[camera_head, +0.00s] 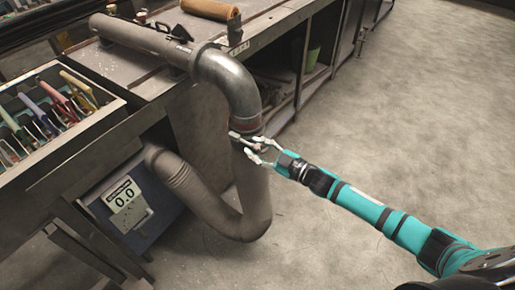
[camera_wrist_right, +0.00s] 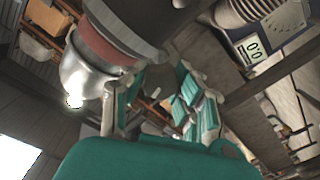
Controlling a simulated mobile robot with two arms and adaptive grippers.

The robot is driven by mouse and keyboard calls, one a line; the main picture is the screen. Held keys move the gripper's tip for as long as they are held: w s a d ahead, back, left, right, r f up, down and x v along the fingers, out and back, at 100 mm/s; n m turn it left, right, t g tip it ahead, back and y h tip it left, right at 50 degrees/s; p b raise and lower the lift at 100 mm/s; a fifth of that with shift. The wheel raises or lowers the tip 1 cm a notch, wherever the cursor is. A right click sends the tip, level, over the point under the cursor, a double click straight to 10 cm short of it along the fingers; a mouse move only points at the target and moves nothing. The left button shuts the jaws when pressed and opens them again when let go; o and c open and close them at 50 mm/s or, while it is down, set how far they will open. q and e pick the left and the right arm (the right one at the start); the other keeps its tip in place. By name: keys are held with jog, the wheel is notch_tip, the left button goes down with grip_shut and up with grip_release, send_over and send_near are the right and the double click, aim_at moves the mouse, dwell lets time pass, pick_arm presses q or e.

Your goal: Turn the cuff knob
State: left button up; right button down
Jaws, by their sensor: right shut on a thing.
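A curved metal pipe elbow (camera_head: 236,82) comes down off the bench. A cuff with a reddish band (camera_head: 247,127) joins it to a grey flexible hose (camera_head: 255,190). My right gripper (camera_head: 249,146) is at this cuff, its pale fingers on the near side, shut on the cuff knob. The knob is mostly hidden by the fingers. In the right wrist view the reddish band (camera_wrist_right: 100,42) and pipe end (camera_wrist_right: 82,78) are at upper left, close to the fingers of my right gripper (camera_wrist_right: 160,92). My left gripper is not in view.
A blue box with a display reading 0.0 (camera_head: 125,196) stands under the bench, beside the hose loop. A tray of coloured-handled tools (camera_head: 107,100) is at left. A brown roll (camera_head: 209,9) lies at the bench's back. The floor at right (camera_head: 420,110) is clear.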

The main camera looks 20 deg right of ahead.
jog(key=n+b, duration=0.1)
jog(key=n, duration=0.6)
jog(key=shift+f+b, duration=0.15)
jog(key=shift+b, duration=0.15)
dwell(0.4)
jog(key=c, duration=0.9)
grip_release()
jog(key=shift+c, duration=0.2)
jog(key=shift+s, duration=0.1)
jog(key=shift+s+d, duration=0.15)
jog(key=v, duration=1.1)
jog(key=shift+s, duration=0.2)
jog(key=shift+d, duration=0.15)
